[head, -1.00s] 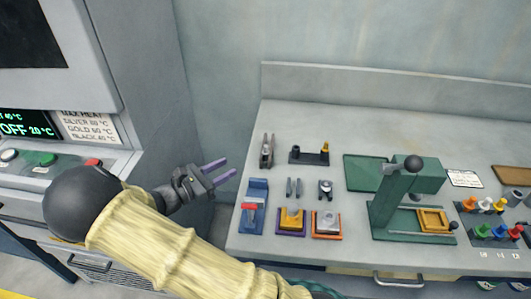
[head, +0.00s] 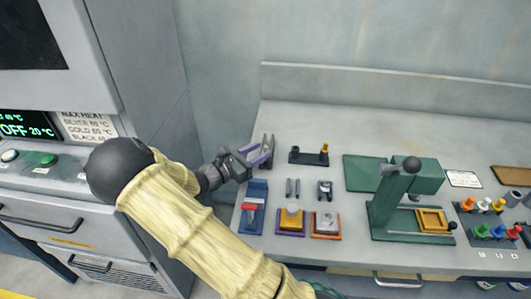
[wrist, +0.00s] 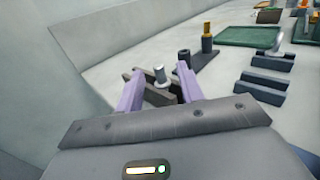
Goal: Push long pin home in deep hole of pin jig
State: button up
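A dark jig-like block (head: 308,158) stands on the bench, with a short black post at its left and a brass-coloured pin (head: 325,147) upright at its right. Both also show ahead in the wrist view, the brass pin (wrist: 207,30) standing tall. I cannot tell how deep it sits. A grey forked stand (head: 267,142) is left of the block; in the wrist view a silver round-headed pin (wrist: 160,75) stands at it. My gripper (head: 261,154) is open, its purple fingers apart on either side of that silver pin, with nothing visibly gripped. The fingers partly hide the stand.
Small coloured fixtures, including a blue one (head: 254,205) and an orange one (head: 326,224), line the front left of the bench. A green press (head: 385,205) stands to the right, with a green mat (head: 362,172) behind it. The back of the bench is clear.

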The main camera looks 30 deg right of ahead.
jog(key=shift+w+d, duration=0.2)
jog(key=shift+d, duration=0.65)
jog(key=shift+w+d, duration=0.2)
jog(key=shift+d, duration=0.65)
jog(key=shift+w+d, duration=0.2)
jog(key=shift+d, duration=0.65)
grip_shut()
